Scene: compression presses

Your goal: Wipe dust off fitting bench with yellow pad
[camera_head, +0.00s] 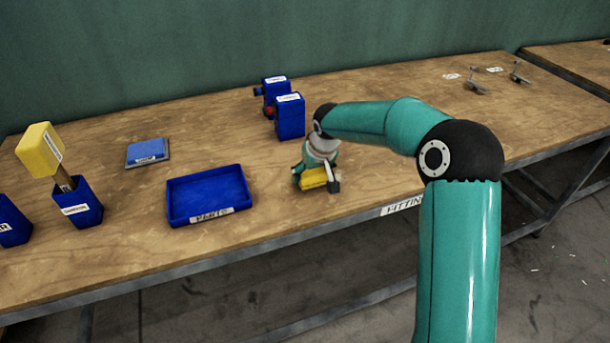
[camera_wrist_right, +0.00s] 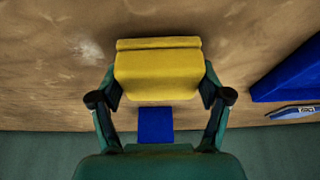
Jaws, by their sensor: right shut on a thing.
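My right gripper (camera_head: 318,182) is shut on the yellow pad (camera_head: 313,177), low over the middle front of the wooden fitting bench (camera_head: 360,178). The right wrist view shows the yellow pad (camera_wrist_right: 158,70) between both fingers of my right gripper (camera_wrist_right: 160,95). I cannot tell whether the pad touches the bench top. A pale dusty patch (camera_wrist_right: 88,50) lies on the wood to the left of the pad in the wrist view. My left gripper is not in view.
A blue tray (camera_head: 208,192) is left of my gripper; two blue boxes (camera_head: 290,117) stand behind it. Farther left are a blue pad on a plate (camera_head: 147,151) and a yellow-headed tool (camera_head: 40,150) in a blue holder (camera_head: 78,203). Small metal parts (camera_head: 475,87) lie far right.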

